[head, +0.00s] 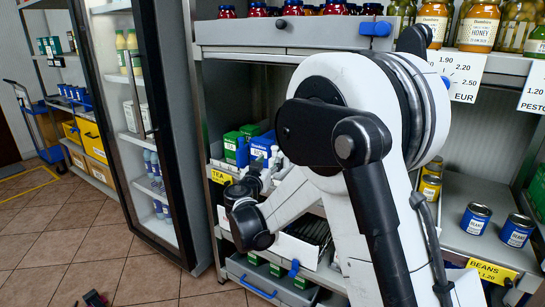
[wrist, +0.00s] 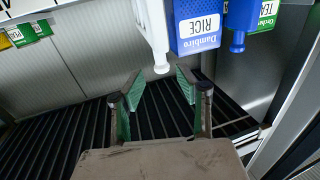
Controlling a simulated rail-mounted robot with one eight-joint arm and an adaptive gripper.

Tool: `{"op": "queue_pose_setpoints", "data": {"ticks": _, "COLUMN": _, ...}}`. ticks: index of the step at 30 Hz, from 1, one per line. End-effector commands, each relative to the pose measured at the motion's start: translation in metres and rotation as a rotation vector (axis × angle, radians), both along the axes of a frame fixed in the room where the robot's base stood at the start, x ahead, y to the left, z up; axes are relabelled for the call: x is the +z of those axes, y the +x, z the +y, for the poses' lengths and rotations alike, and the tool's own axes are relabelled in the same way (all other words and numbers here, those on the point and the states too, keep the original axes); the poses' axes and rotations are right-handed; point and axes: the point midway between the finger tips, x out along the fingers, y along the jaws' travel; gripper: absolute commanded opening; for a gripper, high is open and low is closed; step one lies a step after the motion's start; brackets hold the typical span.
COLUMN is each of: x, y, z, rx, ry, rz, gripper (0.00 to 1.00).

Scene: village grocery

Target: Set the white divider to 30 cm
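The white divider (wrist: 155,25) shows in the wrist view as a white upright piece ending in a rounded knob (wrist: 161,69). It stands beside a blue rice box (wrist: 197,25). My gripper (wrist: 158,79) is open, its two green-padded fingers apart. In the picture the knob's tip lies between the fingertips; I cannot tell whether they touch it. In the head view my gripper (head: 262,168) reaches into the middle shelf by the tea and rice boxes, and the arm hides much of that shelf. I can read no centimetre scale in either view.
A blue divider with a knob (wrist: 237,40) stands right of the rice box, near a green tea box (wrist: 267,14). A glass-door fridge (head: 140,110) stands left, bean cans (head: 475,218) right, honey jars (head: 480,25) above.

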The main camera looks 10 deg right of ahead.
Motion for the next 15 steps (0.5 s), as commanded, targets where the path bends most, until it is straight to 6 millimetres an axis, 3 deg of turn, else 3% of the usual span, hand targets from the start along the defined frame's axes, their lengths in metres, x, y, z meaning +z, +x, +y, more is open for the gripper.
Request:
{"op": "queue_pose_setpoints", "data": {"ticks": 6, "x": 0.000, "y": -0.031, "z": 0.014, "rx": 0.001, "ry": 0.000, "rz": 0.000, "gripper": 0.34}}
{"op": "queue_pose_setpoints", "data": {"ticks": 15, "x": 0.000, "y": -0.041, "z": 0.019, "rx": 0.000, "ry": 0.000, "rz": 0.000, "gripper": 0.34}}
